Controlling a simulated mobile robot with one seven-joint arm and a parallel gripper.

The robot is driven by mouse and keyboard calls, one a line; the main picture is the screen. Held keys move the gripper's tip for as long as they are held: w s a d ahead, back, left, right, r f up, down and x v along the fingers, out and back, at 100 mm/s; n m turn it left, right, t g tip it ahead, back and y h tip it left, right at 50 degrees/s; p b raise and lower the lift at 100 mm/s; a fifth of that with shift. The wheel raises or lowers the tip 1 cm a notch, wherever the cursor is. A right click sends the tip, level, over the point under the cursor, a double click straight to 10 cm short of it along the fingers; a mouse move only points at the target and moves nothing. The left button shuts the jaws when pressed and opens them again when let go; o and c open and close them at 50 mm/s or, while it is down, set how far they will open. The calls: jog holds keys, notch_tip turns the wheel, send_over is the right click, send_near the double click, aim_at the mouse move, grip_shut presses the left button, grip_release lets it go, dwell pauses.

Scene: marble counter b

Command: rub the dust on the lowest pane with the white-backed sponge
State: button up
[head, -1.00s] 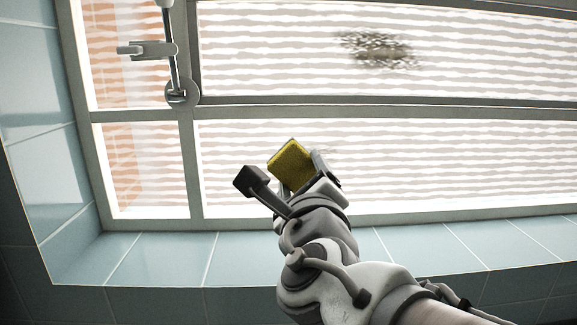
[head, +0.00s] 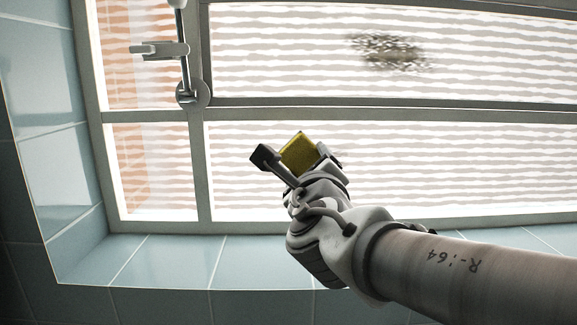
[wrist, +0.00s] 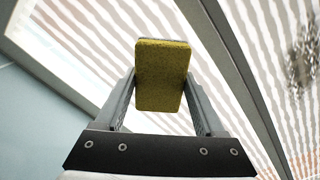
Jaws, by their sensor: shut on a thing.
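My gripper (head: 305,163) is shut on a yellow sponge (head: 299,150), in front of the lowest pane (head: 460,165). In the wrist view the sponge (wrist: 161,75) sits between both fingers, its olive-yellow face toward the camera. I cannot make out a white backing. I cannot tell whether the sponge touches the glass.
A larger dark smudge (head: 390,52) is on the pane above, beyond a grey bar (head: 450,112). A metal window handle (head: 184,60) juts out at upper left. A blue tiled sill (head: 170,262) runs below, with a tiled wall at left. The pane's right side is clear.

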aim_at(345, 155)
jog(key=shift+w+b, duration=0.5)
jog(key=shift+w, duration=0.5)
dwell(0.3)
jog(key=shift+d+f+b, duration=0.1)
jog(key=shift+d+b, duration=0.75)
jog(key=shift+d, duration=0.45)
jog(key=shift+s+d, duration=0.1)
jog(key=shift+d, duration=0.5)
jog(key=shift+d+b, duration=1.15)
jog(key=shift+b, duration=0.1)
jog(key=shift+d+b, duration=0.45)
jog(key=shift+d, duration=0.25)
